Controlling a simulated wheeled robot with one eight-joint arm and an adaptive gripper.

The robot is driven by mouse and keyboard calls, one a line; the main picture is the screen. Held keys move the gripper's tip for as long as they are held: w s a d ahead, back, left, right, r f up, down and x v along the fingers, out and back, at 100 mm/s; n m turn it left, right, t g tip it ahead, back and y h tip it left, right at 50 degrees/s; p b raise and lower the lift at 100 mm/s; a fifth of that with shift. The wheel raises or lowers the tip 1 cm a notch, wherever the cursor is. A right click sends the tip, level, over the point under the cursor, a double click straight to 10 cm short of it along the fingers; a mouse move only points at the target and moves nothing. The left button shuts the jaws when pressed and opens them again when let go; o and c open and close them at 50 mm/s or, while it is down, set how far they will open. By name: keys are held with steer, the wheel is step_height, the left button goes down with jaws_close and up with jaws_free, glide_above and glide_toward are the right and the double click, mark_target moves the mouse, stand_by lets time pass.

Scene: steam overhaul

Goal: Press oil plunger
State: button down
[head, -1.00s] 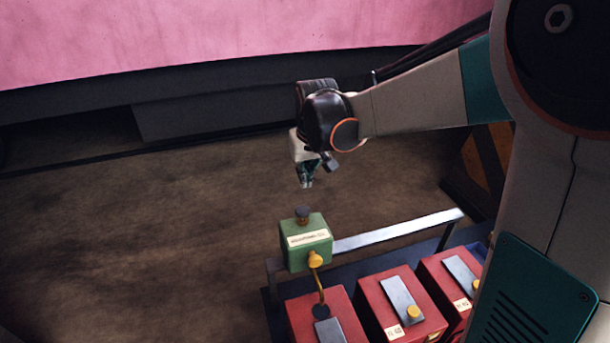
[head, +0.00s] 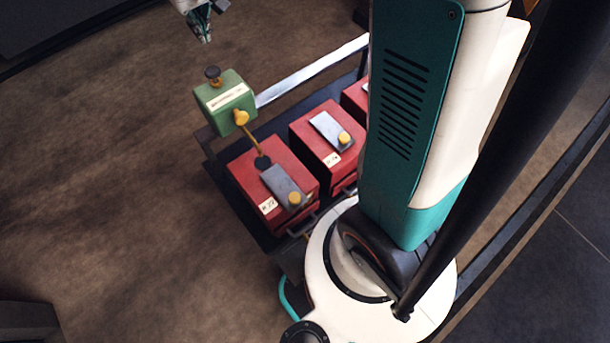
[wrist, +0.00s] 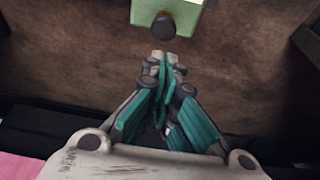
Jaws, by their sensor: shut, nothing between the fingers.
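The oil plunger (head: 212,73) is a dark round knob on a short stem on top of a green box (head: 225,101) with a pale label and a yellow knob on its front. In the wrist view the plunger (wrist: 162,26) shows just beyond my fingertips, in front of the green box (wrist: 190,14). My gripper (head: 207,39) is at the top edge of the head view, above the plunger with a visible gap. In the wrist view my gripper (wrist: 160,58) has its fingertips together, with nothing between them.
A yellow pipe (head: 253,143) runs from the green box to a red box (head: 245,175) with a grey plate. Another red box (head: 315,140) stands beside it, and a third is partly hidden. A metal rail (head: 310,72) runs behind them. Brown floor (head: 100,150) is open at left.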

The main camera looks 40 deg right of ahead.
step_height(320, 180, up, 3)
steer(key=shift+f+p, duration=0.1)
steer(key=shift+p, duration=0.9)
steer(key=shift+f, duration=0.1)
glide_toward(211, 68)
steer(key=x, duration=0.2)
steer(key=w+x, duration=0.1)
steer(key=x, duration=0.2)
steer(key=shift+w+b, duration=0.15)
steer(key=shift+b, duration=0.15)
steer(key=shift+f, duration=0.55)
step_height(211, 68, down, 3)
steer(key=b, duration=0.2)
steer(key=shift+b, duration=0.4)
steer(key=shift+r, duration=0.1)
